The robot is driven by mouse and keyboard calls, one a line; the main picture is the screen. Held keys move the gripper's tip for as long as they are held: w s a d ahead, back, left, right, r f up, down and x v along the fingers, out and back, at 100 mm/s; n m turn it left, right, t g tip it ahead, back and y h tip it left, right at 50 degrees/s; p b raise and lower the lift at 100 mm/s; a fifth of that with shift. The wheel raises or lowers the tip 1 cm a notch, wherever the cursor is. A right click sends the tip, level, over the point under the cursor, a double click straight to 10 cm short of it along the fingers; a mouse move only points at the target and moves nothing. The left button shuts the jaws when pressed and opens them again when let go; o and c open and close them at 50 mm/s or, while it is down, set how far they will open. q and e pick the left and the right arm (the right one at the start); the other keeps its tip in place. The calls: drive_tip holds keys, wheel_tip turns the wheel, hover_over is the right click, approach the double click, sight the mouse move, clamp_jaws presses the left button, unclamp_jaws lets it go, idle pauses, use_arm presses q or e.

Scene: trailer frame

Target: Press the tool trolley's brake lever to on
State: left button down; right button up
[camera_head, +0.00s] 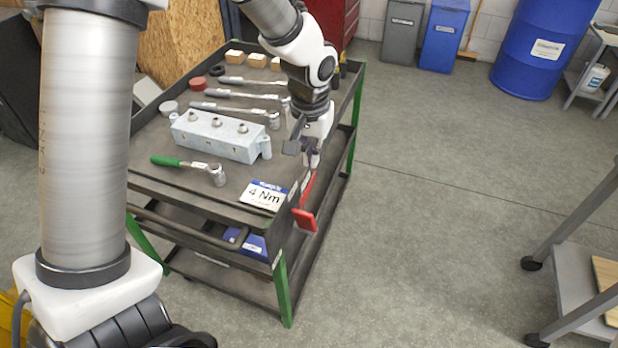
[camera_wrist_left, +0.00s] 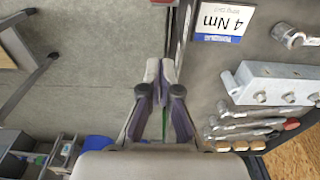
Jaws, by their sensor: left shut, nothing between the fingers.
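The tool trolley (camera_head: 230,185) is dark with green legs, and its top also shows in the left wrist view (camera_wrist_left: 262,50). Its brake lever (camera_head: 305,219) is red, with a broad pad at the trolley's right side near the front corner; a thin red arm runs up from the pad. My left gripper (camera_head: 312,158) is above the lever's upper end, beside the right edge of the trolley top. In the left wrist view its fingertips (camera_wrist_left: 160,70) are together and empty. Whether gripper and lever touch is unclear. My right gripper is out of view.
On the trolley top are a grey valve block (camera_head: 218,136), a green-handled wrench (camera_head: 190,165), a "4 Nm" card (camera_head: 263,195) and several other wrenches. A grey cart (camera_head: 580,270) stands at the right. The floor (camera_head: 420,180) between is clear. A blue barrel (camera_head: 540,50) stands behind.

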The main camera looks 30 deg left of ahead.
use_arm(q)
hover_over(302, 220)
drive_tip(key=w, duration=0.5)
wheel_tip(302, 220, down, 9)
drive_tip(key=s, duration=0.1)
drive_tip(key=s+f, duration=0.1)
drive_tip(key=s, duration=0.1)
drive_tip(key=shift+a+f+b, duration=0.1)
drive_tip(key=shift+f+b, duration=0.1)
drive_tip(key=shift+b, duration=0.2)
drive_tip(key=shift+s, duration=0.3)
drive_tip(key=shift+w, duration=0.1)
